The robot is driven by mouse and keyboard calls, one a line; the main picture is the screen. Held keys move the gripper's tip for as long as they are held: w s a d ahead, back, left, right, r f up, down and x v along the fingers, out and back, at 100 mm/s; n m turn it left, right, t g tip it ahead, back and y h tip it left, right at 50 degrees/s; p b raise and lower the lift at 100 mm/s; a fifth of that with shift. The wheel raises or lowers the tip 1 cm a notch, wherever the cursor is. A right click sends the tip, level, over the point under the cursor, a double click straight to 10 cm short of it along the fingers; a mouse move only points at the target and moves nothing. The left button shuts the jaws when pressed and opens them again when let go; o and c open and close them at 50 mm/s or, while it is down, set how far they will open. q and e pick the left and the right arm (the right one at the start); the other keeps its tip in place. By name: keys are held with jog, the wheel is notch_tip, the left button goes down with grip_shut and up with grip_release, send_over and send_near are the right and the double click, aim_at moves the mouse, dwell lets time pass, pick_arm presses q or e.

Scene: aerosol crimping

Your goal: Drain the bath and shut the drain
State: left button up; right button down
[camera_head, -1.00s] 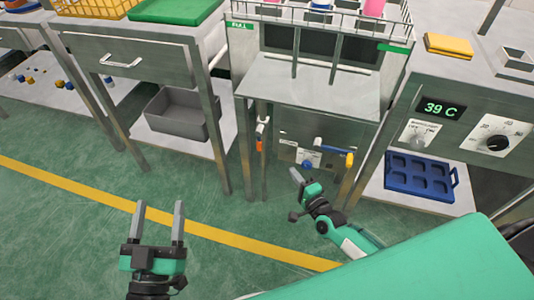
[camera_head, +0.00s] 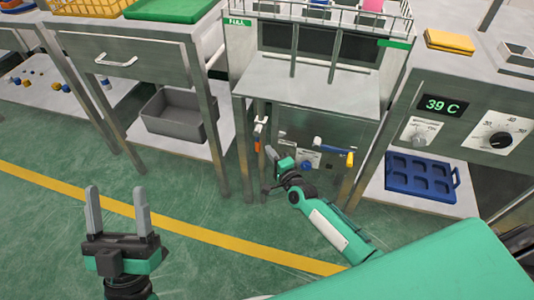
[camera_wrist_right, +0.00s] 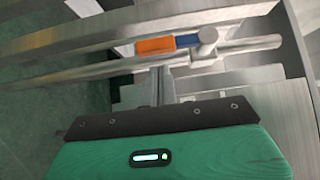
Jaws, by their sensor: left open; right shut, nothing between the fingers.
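The bath is a steel tank (camera_head: 310,95) with a green FULL label at its upper left. An orange-tipped valve handle (camera_head: 258,146) hangs at the left of its lower front. In the right wrist view the handle (camera_wrist_right: 157,46) has a blue section and a round grey hub and lies roughly along a pipe. My right gripper (camera_head: 272,153) is shut and empty, just beside this handle; its fingers (camera_wrist_right: 156,88) point at it, and contact cannot be told. A blue lever with a yellow end (camera_head: 334,148) sits to the right. My left gripper (camera_head: 118,212) is open and empty over the floor.
A blue knob (camera_head: 306,165) is on the lower panel. A grey bin (camera_head: 178,112) stands on the left bench's shelf. At right, a unit reads 39 C (camera_head: 443,108) above a blue tray (camera_head: 420,178). The floor at left is clear.

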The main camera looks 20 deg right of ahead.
pick_arm(q)
jog(key=shift+s+a+r+t, duration=0.15)
jog(key=shift+s+r+t, duration=0.05)
jog(key=shift+r+t, duration=0.1)
pick_arm(e)
jog(key=shift+w+a, duration=0.45)
jog(key=shift+a, duration=0.15)
